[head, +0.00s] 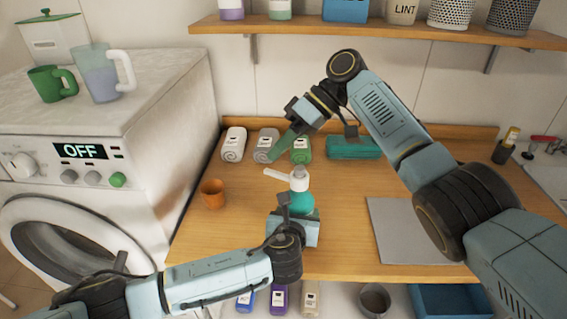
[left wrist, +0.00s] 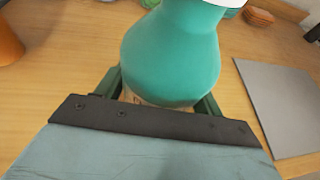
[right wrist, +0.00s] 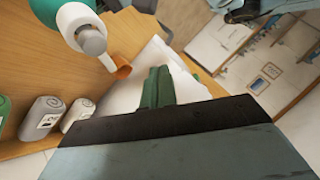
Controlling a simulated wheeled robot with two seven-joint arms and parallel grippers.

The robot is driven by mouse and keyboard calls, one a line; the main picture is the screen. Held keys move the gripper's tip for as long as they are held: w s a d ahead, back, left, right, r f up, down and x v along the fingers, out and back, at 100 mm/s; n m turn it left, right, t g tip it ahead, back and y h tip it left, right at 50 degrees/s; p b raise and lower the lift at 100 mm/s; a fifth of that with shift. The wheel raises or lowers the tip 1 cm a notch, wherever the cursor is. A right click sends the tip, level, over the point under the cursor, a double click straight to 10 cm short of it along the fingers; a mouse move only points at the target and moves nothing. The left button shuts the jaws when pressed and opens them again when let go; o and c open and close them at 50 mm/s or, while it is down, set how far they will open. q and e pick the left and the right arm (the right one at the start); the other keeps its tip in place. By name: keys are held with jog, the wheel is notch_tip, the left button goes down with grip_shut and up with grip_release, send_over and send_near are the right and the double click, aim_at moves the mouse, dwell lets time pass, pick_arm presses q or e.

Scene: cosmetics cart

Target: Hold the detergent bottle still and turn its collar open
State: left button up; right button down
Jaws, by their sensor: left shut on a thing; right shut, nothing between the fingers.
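The detergent bottle (head: 301,202) stands upright on the wooden counter. It is teal with a white collar and pump top (head: 299,179), whose spout points left. In the left wrist view the bottle's round teal body (left wrist: 172,58) sits between the fingers of my left gripper (left wrist: 160,92), which is shut on it. My right gripper (head: 276,151) is shut and empty, above and behind the pump top, apart from it. In the right wrist view its closed green fingers (right wrist: 158,88) are to the right of the white pump top (right wrist: 88,38).
An orange cup (head: 212,194) stands left of the bottle. Rolled white, grey and green labelled items (head: 266,146) and a teal box (head: 352,148) line the back. A grey board (head: 408,231) lies to the right. The washing machine (head: 150,150) borders the left; a shelf (head: 380,30) hangs above.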

jog(key=a+m+h, duration=0.2)
jog(key=m, duration=0.1)
pick_arm(q)
jog(key=shift+a, duration=0.1)
pick_arm(e)
jog(key=r+m+t+h, duration=0.2)
jog(key=m+t+h, duration=0.55)
jog(key=m, duration=0.75)
send_over(286, 176)
jog(key=w, duration=0.3)
pick_arm(q)
jog(key=shift+f, duration=0.1)
pick_arm(e)
notch_tip(286, 176, down, 10)
jog(key=shift+s+a+r, duration=0.25)
jog(key=shift+s+a, duration=0.15)
jog(key=shift+s, duration=0.05)
